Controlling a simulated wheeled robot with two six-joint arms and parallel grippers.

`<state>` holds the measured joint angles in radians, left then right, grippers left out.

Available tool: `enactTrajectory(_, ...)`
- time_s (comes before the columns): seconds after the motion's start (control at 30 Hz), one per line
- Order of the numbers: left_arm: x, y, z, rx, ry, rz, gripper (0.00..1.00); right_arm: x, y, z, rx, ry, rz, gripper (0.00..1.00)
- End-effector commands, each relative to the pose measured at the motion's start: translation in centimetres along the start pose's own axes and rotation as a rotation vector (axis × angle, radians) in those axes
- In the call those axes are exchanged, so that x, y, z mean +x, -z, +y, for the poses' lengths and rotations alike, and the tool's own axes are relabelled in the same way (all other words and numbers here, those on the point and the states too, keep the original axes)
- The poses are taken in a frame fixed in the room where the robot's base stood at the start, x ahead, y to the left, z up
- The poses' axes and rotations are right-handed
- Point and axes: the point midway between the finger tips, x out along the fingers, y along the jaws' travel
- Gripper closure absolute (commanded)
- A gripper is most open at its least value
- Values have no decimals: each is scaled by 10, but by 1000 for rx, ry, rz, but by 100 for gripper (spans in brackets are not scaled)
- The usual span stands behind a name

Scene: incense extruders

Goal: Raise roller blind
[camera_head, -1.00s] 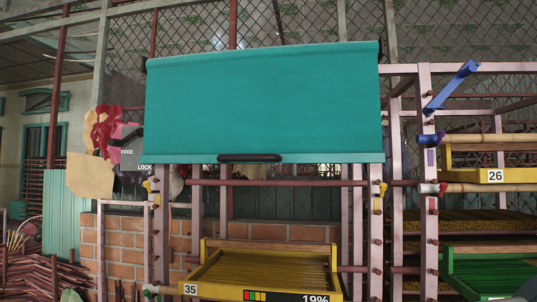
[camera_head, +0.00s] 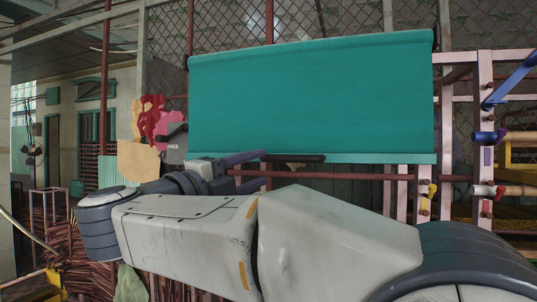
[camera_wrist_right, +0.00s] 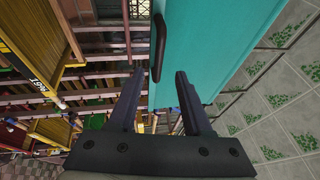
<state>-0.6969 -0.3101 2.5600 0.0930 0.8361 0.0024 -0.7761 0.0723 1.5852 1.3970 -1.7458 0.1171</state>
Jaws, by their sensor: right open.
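The teal roller blind (camera_head: 310,95) hangs unrolled from its top roller in the head view, and its fabric also fills the upper right of the right wrist view (camera_wrist_right: 215,40). A dark handle (camera_head: 300,158) sits at the middle of its pale bottom bar; the handle also shows in the right wrist view (camera_wrist_right: 158,48). My right gripper (camera_head: 262,168) is open at the handle's left end in the head view. In the right wrist view its spread fingers (camera_wrist_right: 158,75) point toward the handle, which lies just beyond the tips, with nothing gripped. My left gripper is out of view.
A pink rack frame (camera_head: 484,120) with a blue lever (camera_head: 511,80) stands at the right. Red and tan hanging shapes (camera_head: 140,160) are left of the blind. Below, my arm covers much of the rack and sticks.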

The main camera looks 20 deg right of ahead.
Motion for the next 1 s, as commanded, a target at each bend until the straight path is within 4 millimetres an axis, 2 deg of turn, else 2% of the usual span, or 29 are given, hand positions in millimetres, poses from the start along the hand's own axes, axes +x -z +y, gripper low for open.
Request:
enactTrajectory(0.17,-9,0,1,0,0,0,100,13,8,-2,7,-15,44,50)
enactTrajectory(0.6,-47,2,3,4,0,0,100,89,11,-2,4,-14,41,50)
enactTrajectory(0.77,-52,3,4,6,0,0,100,102,11,0,5,-13,39,50)
enactTrajectory(1.0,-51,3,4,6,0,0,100,104,11,2,6,-13,37,50)
